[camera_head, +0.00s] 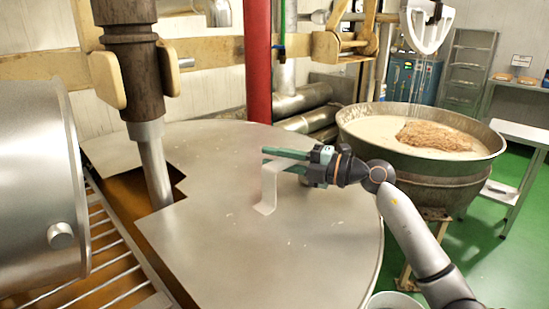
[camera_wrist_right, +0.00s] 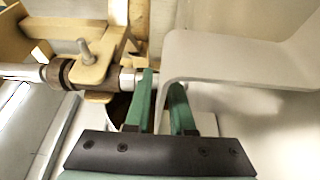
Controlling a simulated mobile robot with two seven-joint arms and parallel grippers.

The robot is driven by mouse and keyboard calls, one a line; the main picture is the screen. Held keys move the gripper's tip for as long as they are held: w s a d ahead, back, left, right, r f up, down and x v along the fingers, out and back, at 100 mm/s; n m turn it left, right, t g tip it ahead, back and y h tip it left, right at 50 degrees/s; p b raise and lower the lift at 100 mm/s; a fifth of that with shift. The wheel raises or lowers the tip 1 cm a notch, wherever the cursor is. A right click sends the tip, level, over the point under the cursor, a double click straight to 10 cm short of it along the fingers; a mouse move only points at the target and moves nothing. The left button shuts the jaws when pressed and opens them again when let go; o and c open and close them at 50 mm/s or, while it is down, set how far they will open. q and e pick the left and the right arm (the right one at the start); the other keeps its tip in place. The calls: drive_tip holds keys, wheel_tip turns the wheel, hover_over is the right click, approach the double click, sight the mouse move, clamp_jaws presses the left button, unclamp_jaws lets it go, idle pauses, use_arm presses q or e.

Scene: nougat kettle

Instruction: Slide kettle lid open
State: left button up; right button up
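The kettle lid (camera_head: 255,255) is a broad, flat metal plate over the kettle, with a cutout at its left side around a slanted shaft. A pale bent-strip handle (camera_head: 268,190) stands on the lid; it is large in the right wrist view (camera_wrist_right: 230,55). My right gripper (camera_head: 284,160) reaches in from the right at the handle's upper part. Its green fingers (camera_wrist_right: 163,95) are apart, with the handle's edge at the gap between them. Whether either finger touches the handle is not clear. My left gripper is not in view.
A red post (camera_head: 258,60) rises behind the lid. The brown mixer shaft (camera_head: 137,75) stands at the left, beside a steel drum (camera_head: 35,190). A second kettle (camera_head: 425,165) with pale contents stands at the right. Green floor shows free at the lower right.

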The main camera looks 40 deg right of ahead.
clamp_jaws()
idle(1.1)
